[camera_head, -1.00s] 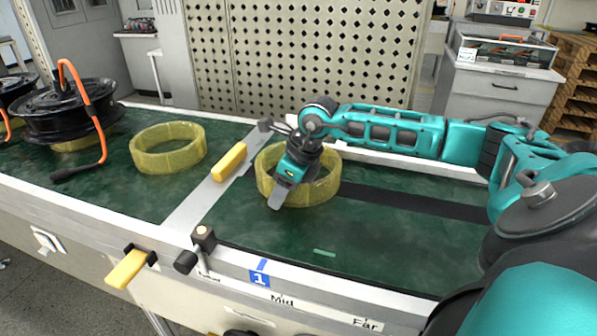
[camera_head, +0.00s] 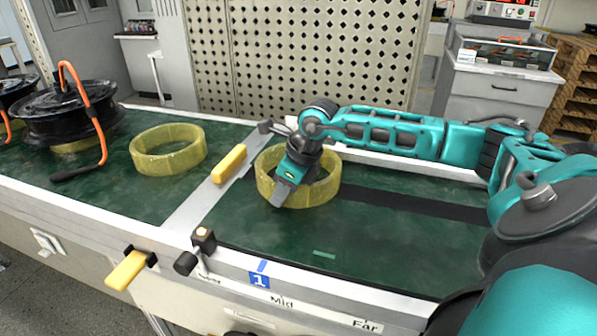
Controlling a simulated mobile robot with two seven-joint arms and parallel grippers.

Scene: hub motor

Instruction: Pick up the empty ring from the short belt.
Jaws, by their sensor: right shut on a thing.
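An empty yellow ring (camera_head: 318,190) sits on the green short belt (camera_head: 390,240), just right of the metal divider strip. My right gripper (camera_head: 283,193) reaches down over the front left part of this ring and is shut on its wall. The finger in front covers part of the ring's near side; the other finger is hidden. The ring looks level and at belt height; I cannot tell if it touches the belt. My left gripper is not in view.
A second yellow ring (camera_head: 168,160) lies on the belt left of the divider (camera_head: 195,203). Black hub motors with orange cables (camera_head: 70,112) stand at the far left. A yellow handle (camera_head: 229,164) is on the divider. A perforated panel (camera_head: 300,60) stands behind. The belt's front right is clear.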

